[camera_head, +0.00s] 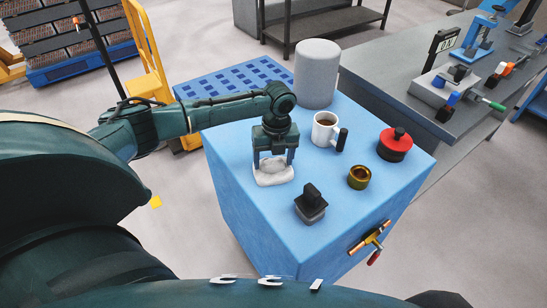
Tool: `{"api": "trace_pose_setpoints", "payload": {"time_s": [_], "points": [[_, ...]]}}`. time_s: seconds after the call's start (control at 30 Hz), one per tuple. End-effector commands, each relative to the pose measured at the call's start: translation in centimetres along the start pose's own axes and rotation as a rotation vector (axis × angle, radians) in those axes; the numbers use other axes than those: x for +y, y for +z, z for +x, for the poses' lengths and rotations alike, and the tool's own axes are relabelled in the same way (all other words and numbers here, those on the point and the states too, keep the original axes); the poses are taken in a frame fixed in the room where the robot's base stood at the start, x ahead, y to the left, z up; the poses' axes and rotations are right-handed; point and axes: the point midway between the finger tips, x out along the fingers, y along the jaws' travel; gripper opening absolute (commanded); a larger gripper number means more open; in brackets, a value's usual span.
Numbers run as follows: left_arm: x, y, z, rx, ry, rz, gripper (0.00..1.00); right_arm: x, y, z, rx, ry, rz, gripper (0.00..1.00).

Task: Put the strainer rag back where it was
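The crumpled whitish strainer rag (272,178) lies on the blue cabinet top (232,138), near its left edge. My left gripper (273,160) points straight down over the rag. Its two fingers are well apart, with the raised middle of the rag between them and the fingertips at rag level. I see no clear pinch on the cloth. Part of the rag is hidden behind the fingers. My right gripper is not in view.
On the cabinet stand a grey cylinder (317,74), a coffee mug (324,130), a red-topped round object (396,141), a brass ring (359,177) and a black block (311,206). A copper-coloured tool (370,238) hangs on the front. A grey workbench (400,75) is at right.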

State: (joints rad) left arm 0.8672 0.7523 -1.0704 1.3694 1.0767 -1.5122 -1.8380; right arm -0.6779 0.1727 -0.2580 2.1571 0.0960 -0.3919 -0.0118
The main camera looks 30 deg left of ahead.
Motion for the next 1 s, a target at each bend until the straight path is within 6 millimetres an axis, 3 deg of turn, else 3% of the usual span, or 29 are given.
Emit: {"api": "trace_pose_setpoints", "payload": {"time_s": [0.37, 0.8, 1.0], "points": [[0.0, 0.0, -0.9, -0.001, -0.003, 0.0, 0.74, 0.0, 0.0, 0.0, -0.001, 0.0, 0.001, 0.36], [-0.1, 0.1, -9.6, -0.002, -0.003, 0.0, 0.74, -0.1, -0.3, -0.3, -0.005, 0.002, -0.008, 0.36], [0.0, 0.0, -11.8, 0.001, -0.001, -0.001, 0.74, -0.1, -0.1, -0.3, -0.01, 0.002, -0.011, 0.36]]}}
